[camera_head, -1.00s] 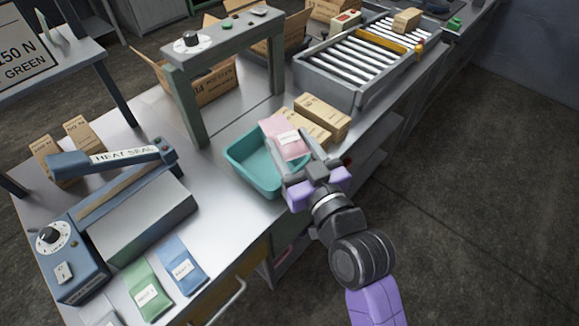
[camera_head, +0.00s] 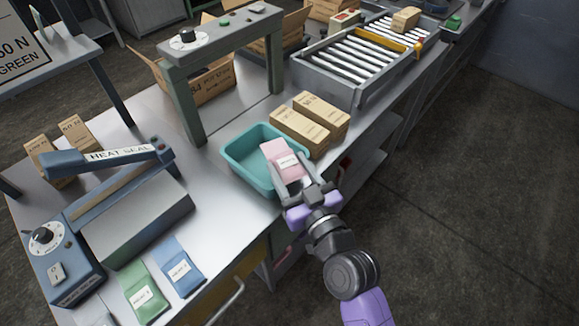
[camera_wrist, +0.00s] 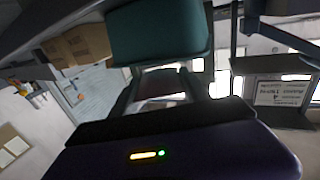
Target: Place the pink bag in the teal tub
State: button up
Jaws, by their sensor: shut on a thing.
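The pink bag (camera_head: 281,160) with a white label is held at the tips of my gripper (camera_head: 304,187), which is shut on its near end. In the head view the bag overlaps the right part of the teal tub (camera_head: 236,157). I cannot tell whether it touches the tub. The tub stands upright on the metal bench, and the visible part of its inside is empty. In the wrist view the tub's outer wall (camera_wrist: 160,32) fills the upper middle, and the bag between the fingers is dark and hard to make out.
Two cardboard boxes (camera_head: 310,122) stand just behind and right of the tub. A grey-green arch (camera_head: 190,100) rises behind it. The heat sealer (camera_head: 130,210) and green and blue bags (camera_head: 177,265) are at the left. A roller conveyor (camera_head: 360,62) lies at the back.

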jog(key=shift+f+b, duration=0.6)
jog(key=shift+b, duration=0.1)
jog(key=o, duration=1.5)
jog(key=shift+c, duration=0.2)
jog(key=shift+r, duration=0.1)
jog(key=shift+r+p, duration=0.6)
jog(key=shift+p, duration=0.25)
jog(key=b+v, duration=0.3)
jog(key=v, duration=0.9)
